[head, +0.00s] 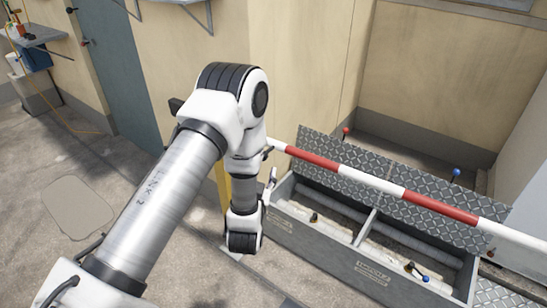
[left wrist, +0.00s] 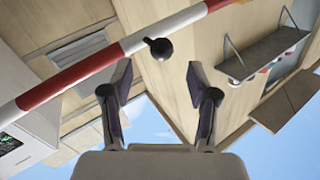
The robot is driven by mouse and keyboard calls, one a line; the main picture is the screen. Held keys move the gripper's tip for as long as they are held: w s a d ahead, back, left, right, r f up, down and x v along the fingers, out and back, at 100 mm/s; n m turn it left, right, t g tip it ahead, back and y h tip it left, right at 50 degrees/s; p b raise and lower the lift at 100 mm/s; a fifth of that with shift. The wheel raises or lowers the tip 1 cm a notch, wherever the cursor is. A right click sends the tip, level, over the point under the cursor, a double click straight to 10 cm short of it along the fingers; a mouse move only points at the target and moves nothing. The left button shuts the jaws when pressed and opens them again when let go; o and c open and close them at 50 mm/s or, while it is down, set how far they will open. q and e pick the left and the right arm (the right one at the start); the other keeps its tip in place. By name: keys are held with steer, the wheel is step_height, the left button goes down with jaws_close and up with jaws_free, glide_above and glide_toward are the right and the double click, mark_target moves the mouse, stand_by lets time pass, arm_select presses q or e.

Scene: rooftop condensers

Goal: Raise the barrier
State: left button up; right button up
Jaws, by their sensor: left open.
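The barrier is a red-and-white striped pole (head: 385,187) lying across the open metal boxes, from behind my left arm out to the right edge. In the left wrist view the barrier (left wrist: 120,50) runs diagonally in front of the gripper, with a round black knob (left wrist: 160,48) on its underside. My left gripper (head: 270,166) is partly hidden behind its own wrist, close to the barrier's left end. In the left wrist view the left gripper (left wrist: 157,78) is open and empty, its fingertips apart on either side below the knob. My right gripper is not in view.
An open metal box (head: 345,262) with two compartments stands under the barrier, its chequer-plate lids (head: 330,155) raised behind. A yellow post (head: 223,188) stands behind my arm. A wall shelf (left wrist: 262,55) juts out at right in the wrist view. Bare floor lies at left.

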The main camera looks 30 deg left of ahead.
arm_select(q)
steer(key=p+x, duration=0.1)
steer(key=x, duration=0.5)
steer(key=shift+a, duration=0.15)
steer(key=shift+w+a, duration=0.1)
steer(key=shift+w, duration=0.35)
jaws_close()
